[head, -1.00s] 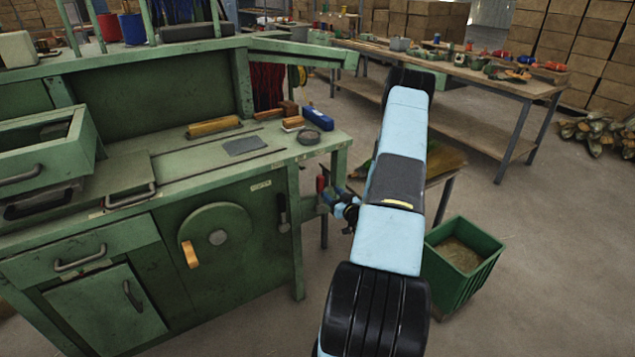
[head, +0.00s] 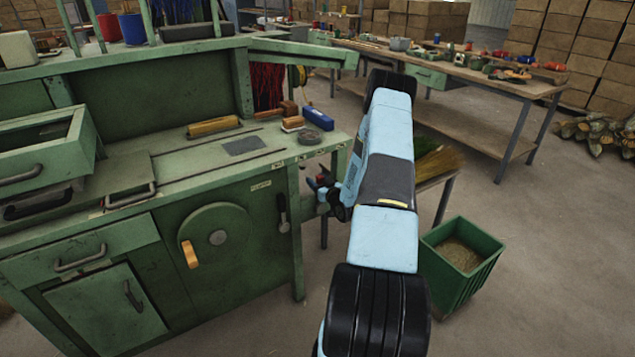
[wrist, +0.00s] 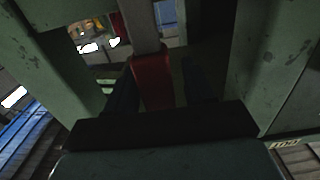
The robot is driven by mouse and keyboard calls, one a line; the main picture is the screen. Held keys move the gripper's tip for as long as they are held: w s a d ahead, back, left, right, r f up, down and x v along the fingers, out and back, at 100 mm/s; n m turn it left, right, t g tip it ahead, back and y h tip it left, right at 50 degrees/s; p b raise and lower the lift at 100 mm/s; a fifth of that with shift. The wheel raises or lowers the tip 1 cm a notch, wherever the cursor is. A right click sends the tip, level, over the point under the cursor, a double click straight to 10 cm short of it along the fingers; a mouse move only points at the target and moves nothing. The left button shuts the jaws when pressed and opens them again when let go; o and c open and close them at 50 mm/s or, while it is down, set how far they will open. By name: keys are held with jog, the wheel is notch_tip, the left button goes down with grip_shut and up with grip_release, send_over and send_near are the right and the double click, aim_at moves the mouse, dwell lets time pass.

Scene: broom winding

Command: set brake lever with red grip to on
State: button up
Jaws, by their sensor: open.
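The brake lever's red grip (wrist: 152,80) is in the middle of the wrist view, on a grey bar (wrist: 138,25) that runs up out of the picture. My gripper (wrist: 157,82) is open, with one dark finger on each side of the red grip. I cannot tell whether either finger touches it. In the head view, my gripper (head: 322,190) is at the right end of the green bench, partly hidden by my arm. A small red part (head: 323,180) shows there, and the rest of the lever is hidden.
The green bench (head: 240,240) fills the left, with a dark lever (head: 283,212) and an orange-handled wheel (head: 215,238) on its front. A green bin (head: 455,285) stands at right on the floor. Green frame parts (wrist: 275,60) flank my gripper closely in the wrist view.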

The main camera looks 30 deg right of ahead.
jog(key=shift+c, duration=0.2)
grip_shut()
dwell(0.3)
